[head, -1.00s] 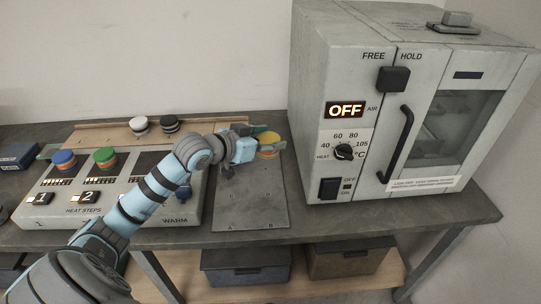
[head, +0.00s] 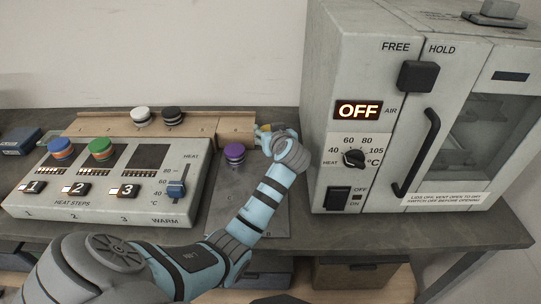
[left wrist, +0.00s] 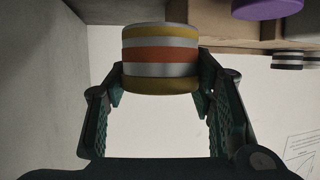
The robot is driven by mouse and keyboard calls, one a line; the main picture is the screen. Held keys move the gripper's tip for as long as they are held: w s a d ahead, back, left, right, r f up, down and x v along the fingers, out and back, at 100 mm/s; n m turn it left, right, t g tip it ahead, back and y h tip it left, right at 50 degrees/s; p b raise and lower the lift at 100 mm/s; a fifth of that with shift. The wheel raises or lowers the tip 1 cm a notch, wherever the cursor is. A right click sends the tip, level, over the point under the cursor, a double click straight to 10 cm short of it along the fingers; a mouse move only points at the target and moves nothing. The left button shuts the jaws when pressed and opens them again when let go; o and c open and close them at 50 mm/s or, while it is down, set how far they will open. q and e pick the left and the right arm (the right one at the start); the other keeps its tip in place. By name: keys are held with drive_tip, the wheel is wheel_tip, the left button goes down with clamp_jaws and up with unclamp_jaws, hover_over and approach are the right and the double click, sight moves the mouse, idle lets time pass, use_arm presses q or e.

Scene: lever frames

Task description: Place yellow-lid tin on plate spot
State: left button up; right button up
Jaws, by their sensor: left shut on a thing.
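The yellow-lid tin (left wrist: 160,58) has yellow, silver and orange bands. My left gripper (left wrist: 158,88) is shut on it, with one finger on each side, in the left wrist view. In the head view my left gripper (head: 268,136) is at the back right of the grey plate (head: 222,205), and only a sliver of yellow (head: 264,127) shows past my wrist. I cannot tell whether the tin touches the plate. A purple-lid tin (head: 235,153) stands at the plate's back left. Part of the plate is hidden by my arm. My right gripper is not in view.
The oven (head: 340,150) stands close to the right of my gripper. The heat-step panel (head: 110,185), with blue-lid (head: 60,148) and green-lid (head: 101,149) tins, is on the left. White-lid (head: 141,116) and black-lid (head: 173,115) tins stand on the wooden rack (head: 100,128) behind.

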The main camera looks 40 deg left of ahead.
use_arm(q)
wheel_tip(320, 180, down, 7)
drive_tip(key=shift+f+b, duration=0.1)
drive_tip(key=shift+b, duration=0.65)
drive_tip(key=o, duration=1.3)
drive_tip(key=shift+o, duration=0.2)
drive_tip(key=p+v, duration=0.2)
drive_tip(key=v, duration=1)
drive_tip(key=shift+w+r+p, duration=0.1)
drive_tip(key=shift+r+p, duration=0.15)
drive_tip(key=shift+p, duration=0.05)
